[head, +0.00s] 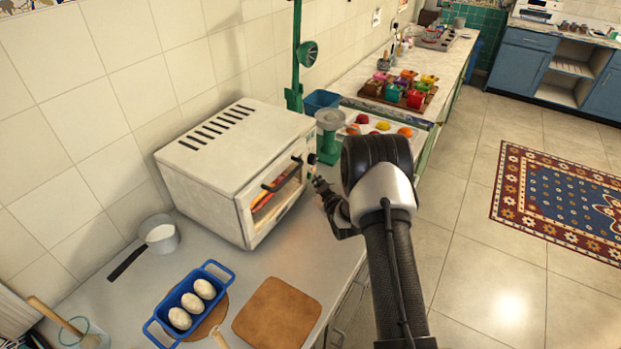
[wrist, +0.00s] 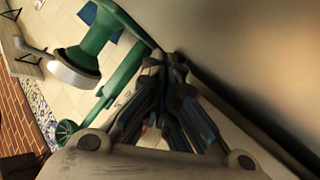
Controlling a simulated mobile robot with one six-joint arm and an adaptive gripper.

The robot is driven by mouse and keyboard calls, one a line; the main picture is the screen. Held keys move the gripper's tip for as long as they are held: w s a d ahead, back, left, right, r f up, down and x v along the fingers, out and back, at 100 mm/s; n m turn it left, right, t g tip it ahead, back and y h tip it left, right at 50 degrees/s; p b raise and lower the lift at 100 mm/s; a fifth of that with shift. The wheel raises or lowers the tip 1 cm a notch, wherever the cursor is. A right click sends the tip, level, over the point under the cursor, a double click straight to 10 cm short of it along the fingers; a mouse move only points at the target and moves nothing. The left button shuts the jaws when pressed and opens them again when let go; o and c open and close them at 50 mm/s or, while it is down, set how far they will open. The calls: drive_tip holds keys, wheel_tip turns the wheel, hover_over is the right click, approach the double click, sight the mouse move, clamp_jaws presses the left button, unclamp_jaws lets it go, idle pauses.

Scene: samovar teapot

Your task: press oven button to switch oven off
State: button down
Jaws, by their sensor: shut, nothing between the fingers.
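The white oven (head: 220,150) stands on the counter against the tiled wall, with dark vent slots on top. Its front door has a dark handle, and orange-red shows inside through the glass. A dark knob (head: 296,159) sits at the right end of its front. My gripper (head: 318,183) is shut and empty, close to the right end of the oven's front. I cannot tell whether it touches the oven. In the wrist view my gripper's fingers (wrist: 168,75) are together beside a blurred pale surface. I cannot make out the oven button.
A green scale (head: 329,145) stands just beyond the oven; it also shows in the wrist view (wrist: 85,62). A blue egg tray (head: 160,326), a brown board (head: 278,312) and a small pot (head: 160,237) stand on the near counter. Open floor lies to the right.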

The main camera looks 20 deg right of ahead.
drive_tip(key=shift+w+a+b, duration=0.3)
drive_tip(key=shift+w, duration=0.05)
idle(0.3)
drive_tip(key=shift+s+d, duration=0.6)
drive_tip(key=shift+s, duration=0.2)
drive_tip(key=shift+s+d+b, duration=0.2)
drive_tip(key=shift+s+d, duration=0.75)
drive_tip(key=shift+s, duration=0.25)
drive_tip(key=shift+s+d+b, duration=0.15)
drive_tip(key=shift+s+d, duration=0.75)
drive_tip(key=shift+s, duration=0.25)
